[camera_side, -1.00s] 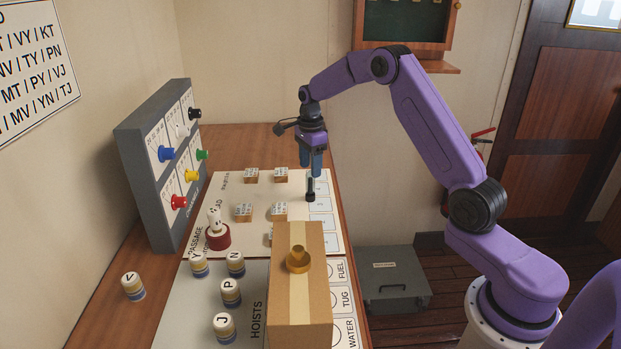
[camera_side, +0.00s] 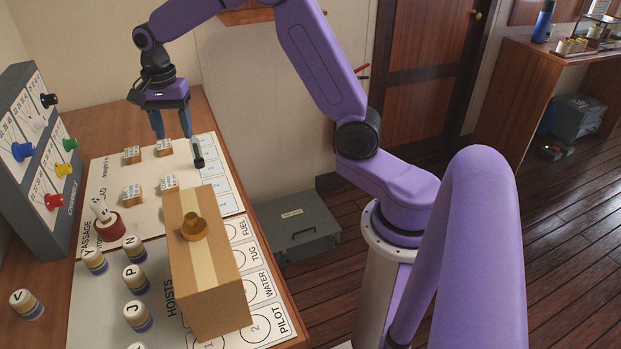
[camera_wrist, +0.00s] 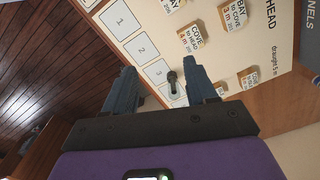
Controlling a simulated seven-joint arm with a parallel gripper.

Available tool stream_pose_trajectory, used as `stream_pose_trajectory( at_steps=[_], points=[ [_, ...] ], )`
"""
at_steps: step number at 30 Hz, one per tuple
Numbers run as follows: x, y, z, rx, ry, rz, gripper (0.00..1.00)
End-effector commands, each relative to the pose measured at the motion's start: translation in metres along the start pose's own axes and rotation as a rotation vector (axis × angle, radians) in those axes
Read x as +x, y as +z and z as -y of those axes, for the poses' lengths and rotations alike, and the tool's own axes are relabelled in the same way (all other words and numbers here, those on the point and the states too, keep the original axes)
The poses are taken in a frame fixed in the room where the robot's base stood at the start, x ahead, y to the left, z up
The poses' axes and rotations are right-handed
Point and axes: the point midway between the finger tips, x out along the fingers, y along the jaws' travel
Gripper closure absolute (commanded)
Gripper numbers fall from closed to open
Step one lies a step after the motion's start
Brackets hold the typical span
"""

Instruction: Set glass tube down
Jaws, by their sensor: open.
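The glass tube (camera_side: 198,152), small with dark ends, stands on the pale chart board (camera_side: 112,172) by the column of numbered squares. It appears upright. My gripper (camera_side: 173,136) is open and empty, above the board and to the left of the tube in the side view, apart from it. In the wrist view the tube (camera_wrist: 172,82) shows between the two spread fingers (camera_wrist: 162,74), beyond their tips, near the last numbered squares. Its exact footing on a square is hard to tell.
Several small lettered blocks (camera_side: 133,194) sit on the board. A red-based white figure (camera_side: 108,226), lettered round pieces (camera_side: 135,279) and a grey channel panel (camera_side: 32,160) stand to the left.

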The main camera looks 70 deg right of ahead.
Motion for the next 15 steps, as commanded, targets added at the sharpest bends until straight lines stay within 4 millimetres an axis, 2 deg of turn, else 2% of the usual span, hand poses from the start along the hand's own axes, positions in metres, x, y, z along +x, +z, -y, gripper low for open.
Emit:
stream_pose_trajectory(
  at_steps=[1, 6, 11, 15],
  points=[
    [-0.005, 0.020, -0.008, -0.110, -0.004, -0.001, 0.43],
    [-0.014, 0.081, -0.043, -0.495, -0.008, -0.001, 0.43],
    [-0.018, 0.127, -0.088, -0.858, -0.012, -0.001, 0.43],
    [-0.019, 0.159, -0.134, -1.177, -0.017, -0.002, 0.43]
  ],
)
